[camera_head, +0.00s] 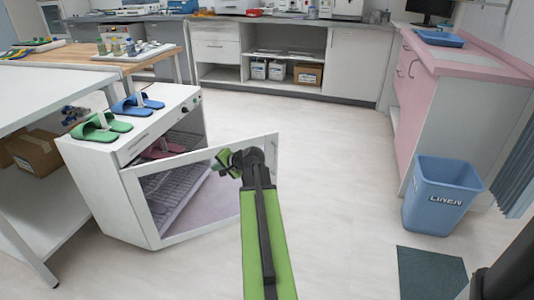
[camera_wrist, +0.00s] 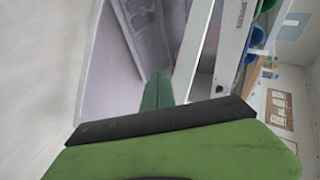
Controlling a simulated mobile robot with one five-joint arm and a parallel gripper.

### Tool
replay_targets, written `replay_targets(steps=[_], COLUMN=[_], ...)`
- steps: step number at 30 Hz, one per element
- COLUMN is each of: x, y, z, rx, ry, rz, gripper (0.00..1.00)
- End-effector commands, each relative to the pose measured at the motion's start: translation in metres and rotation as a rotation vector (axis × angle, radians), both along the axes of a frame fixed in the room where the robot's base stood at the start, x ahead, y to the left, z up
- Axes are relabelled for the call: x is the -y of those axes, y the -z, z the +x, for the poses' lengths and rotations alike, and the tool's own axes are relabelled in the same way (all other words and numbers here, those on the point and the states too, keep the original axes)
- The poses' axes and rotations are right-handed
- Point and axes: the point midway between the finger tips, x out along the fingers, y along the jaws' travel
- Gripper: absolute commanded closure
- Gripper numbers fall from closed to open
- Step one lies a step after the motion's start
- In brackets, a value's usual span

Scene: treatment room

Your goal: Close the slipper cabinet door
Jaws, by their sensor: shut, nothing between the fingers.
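The white slipper cabinet (camera_head: 115,190) stands at the left in the head view. Its door (camera_head: 200,156), a white frame around a see-through panel, is open and swung out to the right from the near front edge. Pink slippers (camera_head: 162,148) and wire racks show inside. My gripper (camera_head: 222,162) is shut and empty at the upper right part of the door, overlapping its top rail in the picture; I cannot tell whether it touches. In the wrist view, a green finger (camera_wrist: 156,92) points between a pale panel and the cabinet's white control strip (camera_wrist: 235,50).
Green slippers (camera_head: 100,127) and blue slippers (camera_head: 137,105) lie on the cabinet top. A white table (camera_head: 50,85) stands at the left. A blue linen bin (camera_head: 440,195) and pink counter (camera_head: 412,95) are at the right. The middle floor is clear.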

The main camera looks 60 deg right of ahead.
Motion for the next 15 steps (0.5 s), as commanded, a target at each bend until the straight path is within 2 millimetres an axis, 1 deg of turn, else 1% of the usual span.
replay_targets(steps=[1, 2, 3, 6, 9, 10, 12, 15], x=[0.062, 0.091, 0.125, 0.184, 0.213, 0.217, 0.221, 0.222], y=[0.009, 0.006, 0.001, -0.009, -0.015, -0.016, -0.018, -0.019], z=[-0.029, -0.046, -0.069, -0.116, -0.145, -0.149, -0.154, -0.152], rx=[0.076, 0.122, 0.177, 0.279, 0.335, 0.343, 0.353, 0.353], ry=[0.136, 0.207, 0.292, 0.446, 0.525, 0.537, 0.55, 0.55], rz=[0.032, 0.05, 0.071, 0.104, 0.122, 0.124, 0.127, 0.128], gripper=[1.0, 1.0, 1.0, 1.0, 1.0, 1.0, 1.0, 1.0])
